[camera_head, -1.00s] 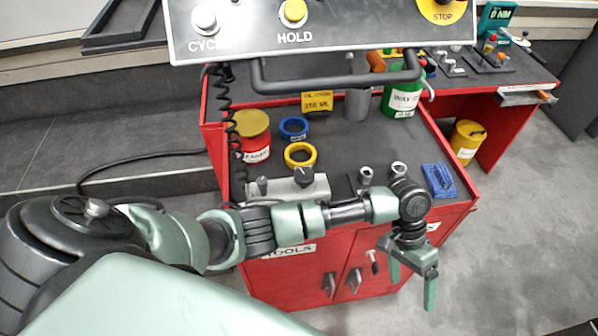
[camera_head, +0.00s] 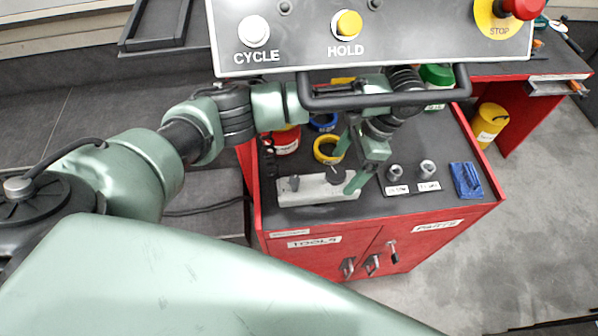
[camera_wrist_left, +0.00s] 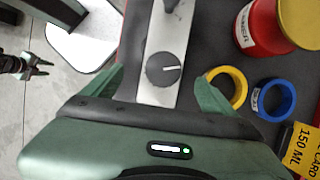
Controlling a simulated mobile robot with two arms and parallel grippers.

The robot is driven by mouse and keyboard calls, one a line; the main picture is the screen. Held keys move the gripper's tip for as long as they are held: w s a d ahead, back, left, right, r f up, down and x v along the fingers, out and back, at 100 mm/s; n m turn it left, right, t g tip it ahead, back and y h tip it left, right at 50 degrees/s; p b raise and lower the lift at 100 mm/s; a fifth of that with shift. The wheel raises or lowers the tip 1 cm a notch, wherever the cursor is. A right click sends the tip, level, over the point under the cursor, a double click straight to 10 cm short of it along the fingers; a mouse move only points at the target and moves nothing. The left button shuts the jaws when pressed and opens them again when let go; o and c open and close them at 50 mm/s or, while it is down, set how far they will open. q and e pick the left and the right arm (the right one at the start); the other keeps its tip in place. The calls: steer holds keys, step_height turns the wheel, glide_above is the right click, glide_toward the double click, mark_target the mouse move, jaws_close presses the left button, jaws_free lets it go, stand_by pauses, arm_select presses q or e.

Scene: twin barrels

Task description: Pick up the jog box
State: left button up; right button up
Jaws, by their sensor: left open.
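The jog box (camera_head: 318,188) is a long pale grey box with dark knobs, lying at the front left of the red cabinet's dark top. In the left wrist view the jog box (camera_wrist_left: 160,88) runs upward from between my fingers, its black dial just ahead of the palm. My left gripper (camera_head: 350,165) is open over the dial end of the box, pointing down. In the left wrist view one green finger of the gripper (camera_wrist_left: 158,92) is on each side of the box. Contact cannot be told. A small dark pronged shape (camera_wrist_left: 22,66), perhaps my right gripper, shows at the left.
A control panel (camera_head: 375,38) with a black handle bar overhangs the cabinet top (camera_head: 420,205) and hides part of my arm. Yellow ring (camera_head: 327,150), blue ring (camera_head: 322,122) and red can (camera_head: 285,140) stand behind the box. Two metal sockets and a blue packet (camera_head: 466,180) lie right.

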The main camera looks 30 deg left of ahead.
mark_target(327, 184)
arm_select(q)
steer(key=shift+s+a+f+y, duration=0.2)
steer(key=shift+a+f, duration=0.05)
steer(key=shift+a, duration=0.4)
steer(key=shift+s+a+f+y, duration=0.15)
steer(key=shift+a+f+y, duration=0.1)
steer(key=shift+a, duration=0.35)
steer(key=shift+s+f, duration=0.1)
steer(key=shift+f, duration=0.25)
steer(key=x, duration=0.1)
steer(key=p+x, duration=0.1)
steer(key=x, duration=0.2)
steer(key=shift+s+d+f+p, duration=0.15)
steer(key=shift+d+f+p, duration=0.05)
steer(key=shift+p, duration=0.2)
steer(key=shift+f, duration=0.25)
steer(key=c, duration=1.8)
jaws_close()
arm_select(e)
steer(key=shift+a+r, duration=0.55)
steer(key=shift+r, duration=0.2)
arm_select(q)
steer(key=shift+r, duration=0.2)
arm_select(e)
steer(key=shift+s+d+f, duration=0.1)
